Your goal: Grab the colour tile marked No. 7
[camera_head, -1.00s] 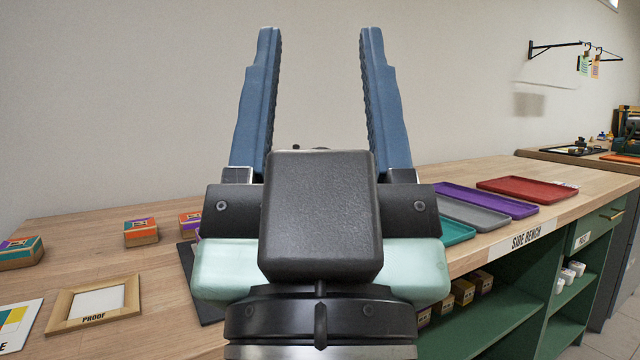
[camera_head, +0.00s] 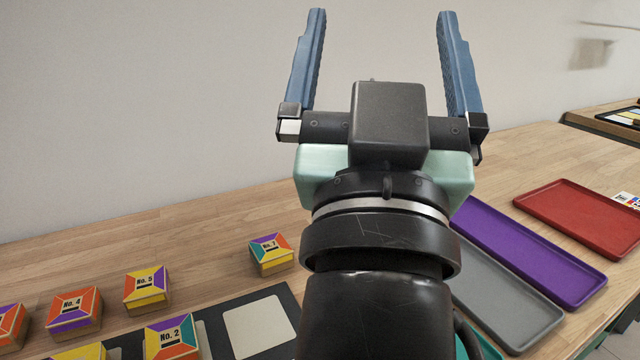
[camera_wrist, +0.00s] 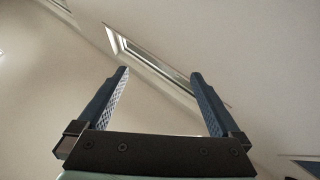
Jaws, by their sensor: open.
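The colour tile marked No. 7 (camera_head: 270,254) sits on the wooden bench in the head view, left of my arm. Its top shows teal, orange, yellow and purple around a label. My gripper (camera_head: 381,65) is raised above the bench, fingers pointing up, open and empty. It is above and to the right of the No. 7 tile, well apart from it. In the wrist view my gripper (camera_wrist: 160,80) shows two spread blue fingers with only ceiling and wall beyond; no tile shows there.
Tiles No. 5 (camera_head: 147,289), No. 4 (camera_head: 74,312) and No. 2 (camera_head: 171,338) stand to the left. A dark board with a pale blank square (camera_head: 258,327) lies in front of No. 7. Purple (camera_head: 535,250), grey (camera_head: 507,300) and red (camera_head: 585,222) trays lie right. Bare bench surrounds No. 7's back.

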